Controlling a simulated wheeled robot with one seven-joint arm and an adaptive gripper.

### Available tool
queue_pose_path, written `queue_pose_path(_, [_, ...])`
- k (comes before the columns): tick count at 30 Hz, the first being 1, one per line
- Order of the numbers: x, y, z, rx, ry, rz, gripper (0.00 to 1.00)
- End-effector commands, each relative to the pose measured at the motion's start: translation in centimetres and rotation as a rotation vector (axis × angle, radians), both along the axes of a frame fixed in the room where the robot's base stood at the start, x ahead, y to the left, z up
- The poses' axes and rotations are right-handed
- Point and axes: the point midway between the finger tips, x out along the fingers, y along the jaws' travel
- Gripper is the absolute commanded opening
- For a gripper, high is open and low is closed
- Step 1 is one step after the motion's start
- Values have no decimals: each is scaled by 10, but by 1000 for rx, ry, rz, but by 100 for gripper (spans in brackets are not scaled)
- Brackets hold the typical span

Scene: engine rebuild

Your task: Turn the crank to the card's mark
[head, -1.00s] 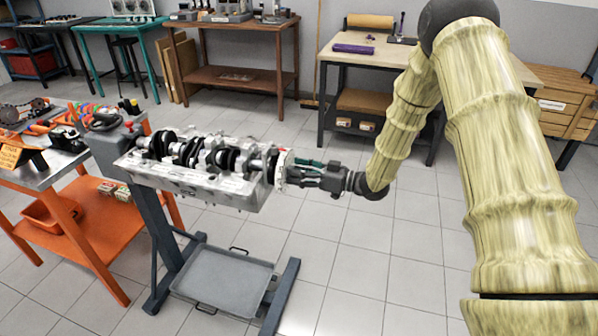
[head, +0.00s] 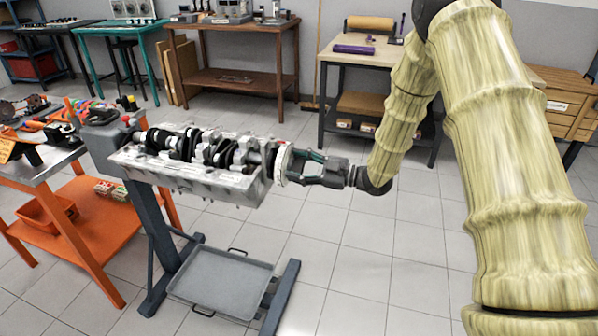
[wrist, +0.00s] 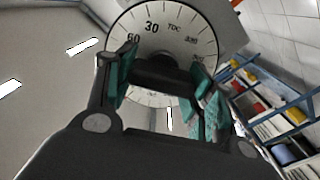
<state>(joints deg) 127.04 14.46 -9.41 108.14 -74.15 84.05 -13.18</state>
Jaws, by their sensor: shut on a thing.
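The crankshaft (head: 205,147), with dark and silver throws, lies in a pale engine block (head: 190,180) on a grey stand. A white dial disc (head: 282,163) sits at its right end. In the wrist view the dial (wrist: 196,38) shows 60, 30, TDC and 330. My gripper (head: 297,165) is at the dial's face. In the wrist view its green-padded fingers (wrist: 168,78) are shut on a dark bar (wrist: 165,72) in front of the dial, which hides the dial's middle. An orange card (head: 7,148) stands on the cart at the left; its writing is too small to read.
An orange cart (head: 85,200) with tools stands left of the block. A grey drip tray (head: 222,283) lies on the stand's base. Benches line the back wall. The tiled floor right of the stand is clear.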

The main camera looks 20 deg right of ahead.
Motion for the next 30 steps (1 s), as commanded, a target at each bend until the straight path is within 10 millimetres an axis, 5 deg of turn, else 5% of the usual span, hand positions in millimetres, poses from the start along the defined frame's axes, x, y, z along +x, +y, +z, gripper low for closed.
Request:
queue_pose_path(15, [-2,1,-4,-227,-335,-1,29])
queue_pose_path(30, [-2,1,-3,-296,-437,-1,29])
